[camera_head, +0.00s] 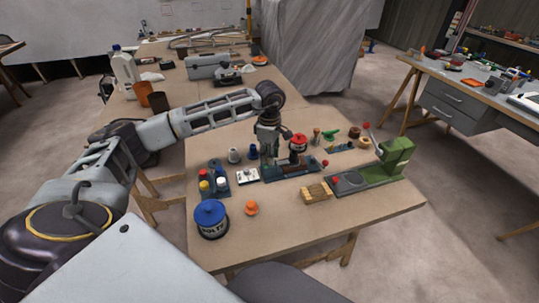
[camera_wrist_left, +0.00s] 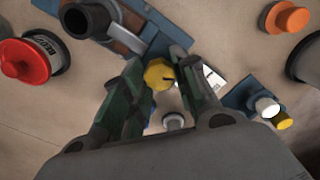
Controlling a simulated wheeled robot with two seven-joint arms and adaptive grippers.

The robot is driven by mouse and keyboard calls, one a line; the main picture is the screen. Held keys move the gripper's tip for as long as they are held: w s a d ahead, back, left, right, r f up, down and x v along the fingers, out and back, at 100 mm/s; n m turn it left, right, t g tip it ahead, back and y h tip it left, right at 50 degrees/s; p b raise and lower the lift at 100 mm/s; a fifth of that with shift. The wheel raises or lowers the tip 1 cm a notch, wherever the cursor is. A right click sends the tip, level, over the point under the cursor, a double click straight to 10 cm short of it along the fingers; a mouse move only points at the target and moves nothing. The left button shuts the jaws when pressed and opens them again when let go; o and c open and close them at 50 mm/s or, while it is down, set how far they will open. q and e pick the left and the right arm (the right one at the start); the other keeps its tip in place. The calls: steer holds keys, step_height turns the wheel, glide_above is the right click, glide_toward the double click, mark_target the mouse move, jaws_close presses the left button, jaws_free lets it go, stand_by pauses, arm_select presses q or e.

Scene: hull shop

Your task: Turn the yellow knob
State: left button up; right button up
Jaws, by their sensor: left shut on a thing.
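The yellow knob (camera_wrist_left: 158,73) shows in the left wrist view between the two green fingers of my left gripper (camera_wrist_left: 160,80), which is shut on it. In the head view my left gripper (camera_head: 267,155) points down over the left end of a blue base (camera_head: 305,172) on the workbench. The yellow knob cannot be made out there, and the gripper seems to cover it. The blue base, with a dark cylinder on it, also shows at the top of the wrist view (camera_wrist_left: 138,18). My right gripper is not in view.
Close by on the bench (camera_head: 290,230) stand a white switch plate (camera_head: 247,177), a red-lidded tin (camera_head: 298,142) and a blue tray of small bottles (camera_head: 216,189). A blue-lidded pot (camera_head: 211,221), wooden block (camera_head: 316,193) and green machine (camera_head: 395,157) stand farther out. The front is clear.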

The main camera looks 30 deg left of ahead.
arm_select(q)
steer(key=shift+c, duration=0.2)
steer(key=o, duration=1.1)
steer(key=shift+c, duration=0.2)
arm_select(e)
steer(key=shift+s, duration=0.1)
arm_select(q)
step_height(320, 180, up, 12)
steer(key=shift+r, duration=0.1)
stand_by(0.4)
step_height(320, 180, up, 21)
steer(key=p, duration=2.1)
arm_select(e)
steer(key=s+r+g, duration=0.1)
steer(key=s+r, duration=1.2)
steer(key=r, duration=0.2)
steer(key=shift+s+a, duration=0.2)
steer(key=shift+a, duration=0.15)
